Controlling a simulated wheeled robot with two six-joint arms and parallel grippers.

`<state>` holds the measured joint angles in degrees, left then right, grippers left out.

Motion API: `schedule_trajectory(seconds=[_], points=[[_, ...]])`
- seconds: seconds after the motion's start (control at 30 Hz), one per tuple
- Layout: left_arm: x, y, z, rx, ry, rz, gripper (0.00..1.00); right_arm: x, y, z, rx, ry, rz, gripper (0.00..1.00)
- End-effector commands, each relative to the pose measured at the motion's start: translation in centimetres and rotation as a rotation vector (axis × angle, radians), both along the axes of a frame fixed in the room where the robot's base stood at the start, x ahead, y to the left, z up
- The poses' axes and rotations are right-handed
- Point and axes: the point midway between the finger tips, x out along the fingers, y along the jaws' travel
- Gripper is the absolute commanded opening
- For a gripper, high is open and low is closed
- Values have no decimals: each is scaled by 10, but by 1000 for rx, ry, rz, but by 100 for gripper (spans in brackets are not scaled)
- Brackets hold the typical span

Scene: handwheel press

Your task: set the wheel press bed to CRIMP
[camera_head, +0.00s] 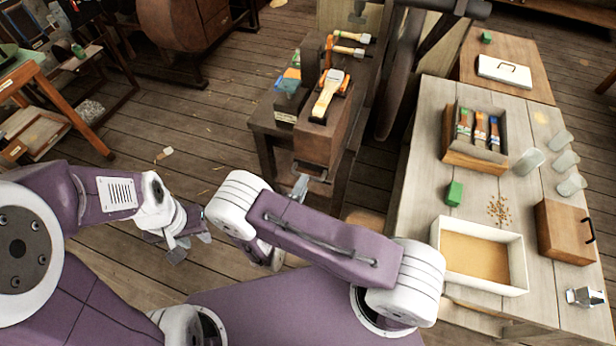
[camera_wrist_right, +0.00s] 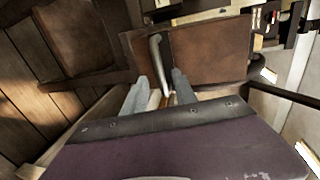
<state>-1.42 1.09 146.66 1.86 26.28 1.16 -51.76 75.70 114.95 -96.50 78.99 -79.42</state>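A brown box-like block (camera_head: 328,142) stands on a dark bench at the centre of the head view, with a metal handle low on its near face. In the right wrist view this handle (camera_wrist_right: 157,62) is a grey curved bar on a brown face (camera_wrist_right: 208,50). My right gripper (camera_wrist_right: 162,92) is open, its two grey fingers on either side of the handle's lower end, with gaps visible. In the head view its fingertips (camera_head: 299,187) show just below the block's front. My left gripper (camera_head: 190,247) hangs over the floor, fingers apart and empty. No CRIMP marking is readable.
At right, a pale table (camera_head: 415,190) carries a white tray (camera_head: 522,262), a tool box (camera_head: 474,160) and a green block (camera_head: 454,194).

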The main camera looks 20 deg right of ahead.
Motion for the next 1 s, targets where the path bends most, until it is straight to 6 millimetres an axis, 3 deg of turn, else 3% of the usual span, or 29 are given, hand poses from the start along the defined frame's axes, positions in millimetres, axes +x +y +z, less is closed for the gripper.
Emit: schedule_trajectory(seconds=[0.23, 0.57, 0.7, 1.0], points=[[0, 0, 6, 0, 0, 0, 34, 34, -25, -8, 2, -1, -5, 34], [0, 0, 6, 0, 0, 0, 34, 41, -29, -11, 0, 0, -2, 34], [0, 0, 6, 0, 0, 0, 34, 41, -29, -10, 1, -1, -2, 0], [0, 0, 6, 0, 0, 0, 34, 41, -29, -10, 2, 0, -2, 0]])
